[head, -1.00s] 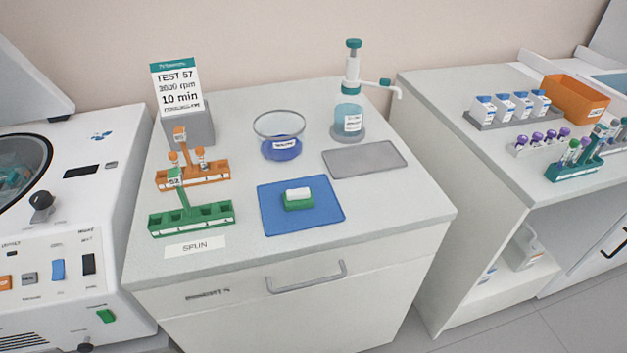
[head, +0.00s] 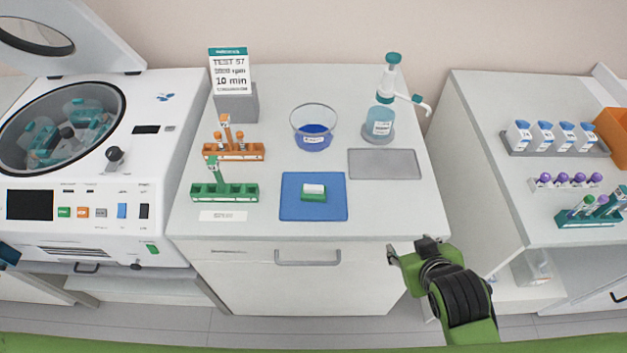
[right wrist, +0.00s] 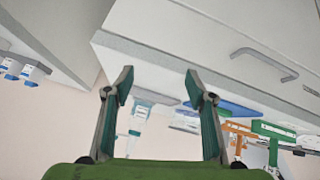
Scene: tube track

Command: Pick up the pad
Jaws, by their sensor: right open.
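The pad (head: 313,193) is a small block with a white top and a green lower part. It lies on a blue mat (head: 295,210) in the middle of the cabinet top. My right gripper (head: 416,243) is in front of the cabinet, to the right of and nearer than the pad, apart from it. In the right wrist view its two fingers (right wrist: 158,82) are spread with nothing between them. The blue mat shows there (right wrist: 232,108) beyond the right finger; I cannot make out the pad there. My left gripper is not in view; a dark piece shows at the left edge.
On the cabinet top stand a green rack (head: 225,192), an orange rack (head: 234,152), a bowl of blue liquid (head: 313,128), a dispenser bottle (head: 381,122) and a grey tray (head: 385,164). An open centrifuge (head: 100,190) is at left. Another bench (head: 490,150) is at right, across a gap.

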